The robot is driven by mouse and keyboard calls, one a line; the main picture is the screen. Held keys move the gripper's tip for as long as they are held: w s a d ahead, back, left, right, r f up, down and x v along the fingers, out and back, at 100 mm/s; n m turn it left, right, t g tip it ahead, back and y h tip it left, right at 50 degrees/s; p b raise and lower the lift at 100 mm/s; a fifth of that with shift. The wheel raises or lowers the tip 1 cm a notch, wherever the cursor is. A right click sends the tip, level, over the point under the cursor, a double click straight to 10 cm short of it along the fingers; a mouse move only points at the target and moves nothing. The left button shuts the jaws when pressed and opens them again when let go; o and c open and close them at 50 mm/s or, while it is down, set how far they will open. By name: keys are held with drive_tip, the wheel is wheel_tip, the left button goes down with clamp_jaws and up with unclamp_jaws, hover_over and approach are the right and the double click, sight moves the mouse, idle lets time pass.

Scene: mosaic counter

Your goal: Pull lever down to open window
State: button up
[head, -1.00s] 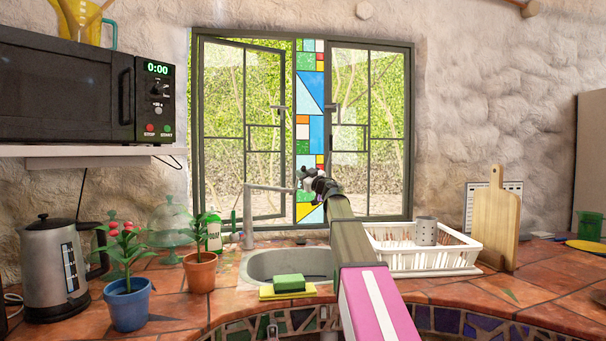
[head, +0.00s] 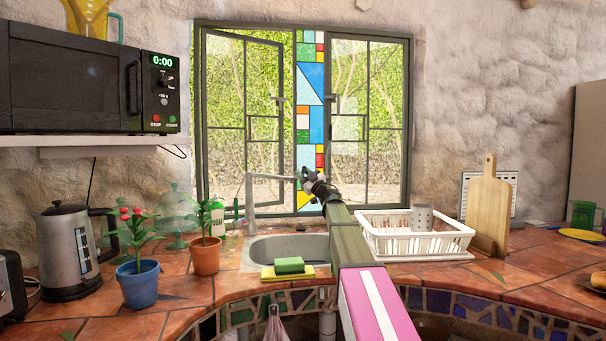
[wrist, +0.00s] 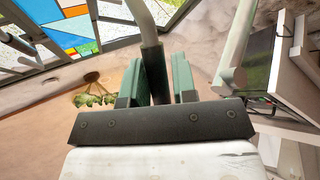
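The window (head: 408,120) has a dark frame and two sashes beside a stained-glass strip. The left sash (head: 245,110) stands ajar at an angle; the right sash (head: 365,120) looks closed. Small levers sit on the inner edges, a left lever (head: 278,99) and a right lever (head: 331,99). My gripper (head: 305,176) is below both levers, in front of the stained-glass strip and by the end of the grey faucet (head: 268,176). In the wrist view, its teal fingers (wrist: 158,75) are apart, and a grey pipe shows between them; I cannot tell whether they touch it.
A sink (head: 290,247) with a green sponge (head: 290,265) lies below. A white dish rack (head: 415,243) and cutting board (head: 488,205) stand to the right. Potted plants (head: 139,286), a kettle (head: 66,255) and a shelf-mounted microwave (head: 80,85) are at the left.

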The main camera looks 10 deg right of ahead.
drive_tip(key=shift+o, duration=0.5)
drive_tip(key=shift+s, duration=0.1)
drive_tip(key=v, duration=0.5)
drive_tip(key=s+d, duration=0.7)
drive_tip(key=s, duration=0.2)
drive_tip(key=shift+s+d, duration=0.2)
